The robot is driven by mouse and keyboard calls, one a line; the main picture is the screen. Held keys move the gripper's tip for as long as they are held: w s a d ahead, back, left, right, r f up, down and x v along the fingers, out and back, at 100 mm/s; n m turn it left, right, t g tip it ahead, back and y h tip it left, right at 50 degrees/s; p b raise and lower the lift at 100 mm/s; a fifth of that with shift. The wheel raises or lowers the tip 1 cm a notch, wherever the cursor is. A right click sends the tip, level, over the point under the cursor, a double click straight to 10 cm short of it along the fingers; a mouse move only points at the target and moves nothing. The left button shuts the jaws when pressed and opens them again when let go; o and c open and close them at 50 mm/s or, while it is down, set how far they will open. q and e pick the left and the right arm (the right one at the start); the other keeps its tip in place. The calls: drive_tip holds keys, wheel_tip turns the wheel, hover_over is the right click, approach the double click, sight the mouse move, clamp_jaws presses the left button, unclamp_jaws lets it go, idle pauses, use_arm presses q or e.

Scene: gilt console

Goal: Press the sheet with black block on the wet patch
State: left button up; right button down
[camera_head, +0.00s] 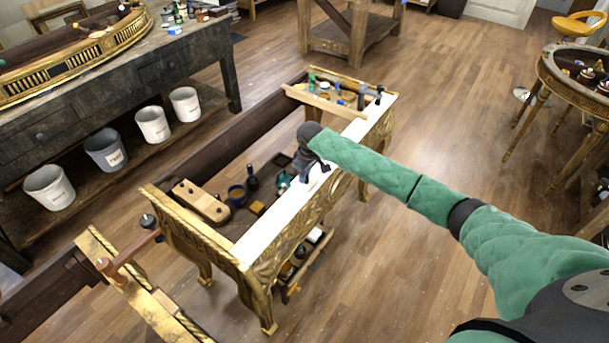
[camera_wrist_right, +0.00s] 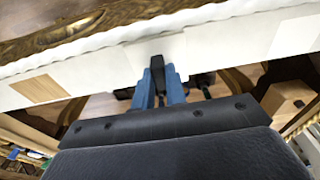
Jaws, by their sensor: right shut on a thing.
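The gilt console (camera_head: 252,277) has a white strip (camera_head: 262,236) along its top rail, which also shows in the wrist view (camera_wrist_right: 85,52). My right gripper (camera_head: 312,172) is over this strip near its middle. In the wrist view its blue fingers (camera_wrist_right: 161,88) are shut on a small black block (camera_wrist_right: 157,68). The block's tip is at a faint greyish rectangle (camera_wrist_right: 160,47) on the strip, perhaps the sheet or the wet patch; I cannot tell which, nor whether the block touches it. My left gripper is not in view.
A wooden block with knobs (camera_head: 201,201), jars and a bottle (camera_head: 252,176) lie inside the console frame. A tray of small bottles (camera_head: 325,99) sits at its far end. A gilt piece with a clamp (camera_head: 125,277) is at lower left. Open floor (camera_head: 440,110) lies to the right.

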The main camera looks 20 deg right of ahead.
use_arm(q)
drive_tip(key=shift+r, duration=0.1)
use_arm(e)
drive_tip(key=shift+f, duration=0.1)
drive_tip(key=shift+s+f, duration=0.1)
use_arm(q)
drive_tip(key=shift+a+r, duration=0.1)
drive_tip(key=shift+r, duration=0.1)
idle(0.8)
